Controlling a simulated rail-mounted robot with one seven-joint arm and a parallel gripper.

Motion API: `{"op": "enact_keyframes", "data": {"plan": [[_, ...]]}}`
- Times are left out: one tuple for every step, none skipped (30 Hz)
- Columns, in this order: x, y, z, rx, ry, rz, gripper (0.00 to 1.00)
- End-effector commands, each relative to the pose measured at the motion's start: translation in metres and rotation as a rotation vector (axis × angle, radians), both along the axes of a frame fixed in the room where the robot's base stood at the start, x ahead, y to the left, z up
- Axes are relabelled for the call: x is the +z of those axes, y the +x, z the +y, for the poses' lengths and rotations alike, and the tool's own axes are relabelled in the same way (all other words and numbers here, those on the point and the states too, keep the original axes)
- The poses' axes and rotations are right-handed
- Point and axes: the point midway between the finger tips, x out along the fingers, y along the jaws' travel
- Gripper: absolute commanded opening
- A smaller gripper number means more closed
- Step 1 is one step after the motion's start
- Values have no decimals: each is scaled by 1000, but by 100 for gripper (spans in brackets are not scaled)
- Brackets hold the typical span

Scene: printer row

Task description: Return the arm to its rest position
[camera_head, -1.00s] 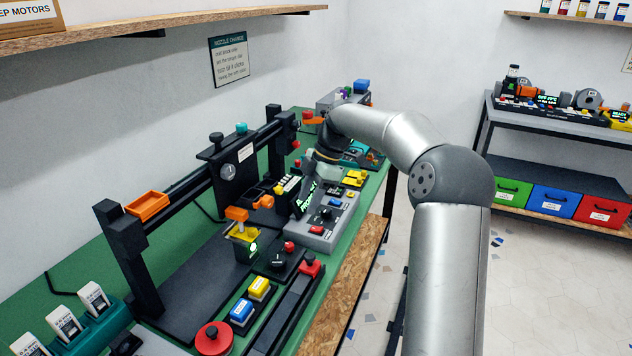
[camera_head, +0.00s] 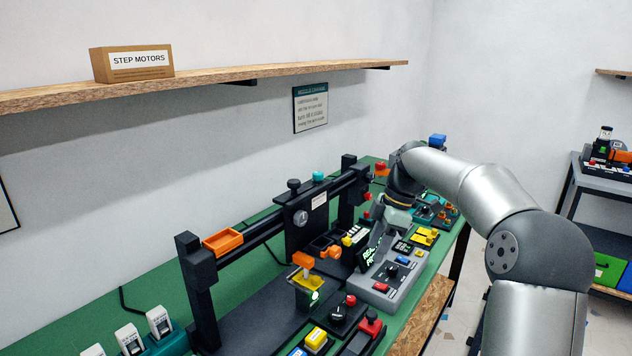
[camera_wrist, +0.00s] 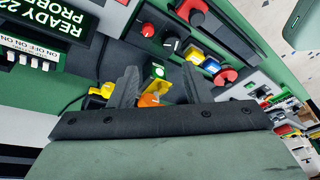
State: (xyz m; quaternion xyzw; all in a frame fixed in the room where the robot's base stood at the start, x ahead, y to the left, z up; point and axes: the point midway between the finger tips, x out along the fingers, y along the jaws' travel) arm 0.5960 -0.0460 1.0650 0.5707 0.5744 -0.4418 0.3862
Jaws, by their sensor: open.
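My arm reaches in from the right in the head view, with its wrist over the bench behind the grey control box (camera_head: 385,284). My gripper's fingertips are hard to make out there. In the wrist view my gripper (camera_wrist: 160,82) is open, with its two dark fingers apart. An orange knob (camera_wrist: 150,100) and a yellow part (camera_wrist: 160,70) with a green light show between the fingers, beyond them. I see nothing held.
A printer frame with an orange tray (camera_head: 222,240) stands on the green bench (camera_head: 85,310). Red, yellow and blue controls lie along its front. A wooden shelf (camera_head: 215,76) with a step motors box (camera_head: 132,64) runs above. Another bench (camera_head: 605,168) stands at the right.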

Motion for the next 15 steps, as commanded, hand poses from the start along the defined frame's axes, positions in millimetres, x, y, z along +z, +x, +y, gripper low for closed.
{"op": "enact_keyframes", "data": {"plan": [[0, -19, 21, -60, -57, 32, 43], [-2, -32, 30, -115, -92, 51, 43], [-5, -51, 41, -201, -141, 74, 43], [-8, -67, 48, -273, -176, 88, 43], [-11, -84, 53, -347, -209, 99, 43], [-16, -107, 58, -453, -247, 111, 43], [-20, -125, 61, -533, -272, 117, 43], [-24, -143, 62, -615, -291, 121, 43], [-30, -167, 63, -724, -311, 125, 43], [-35, -186, 63, -805, -321, 126, 43], [-40, -204, 63, -884, -327, 128, 43], [-48, -227, 62, -985, -328, 131, 43], [-53, -243, 61, -1057, -326, 134, 43], [-59, -258, 60, -1122, -321, 137, 43], [-67, -276, 59, -1203, -312, 143, 43]]}}
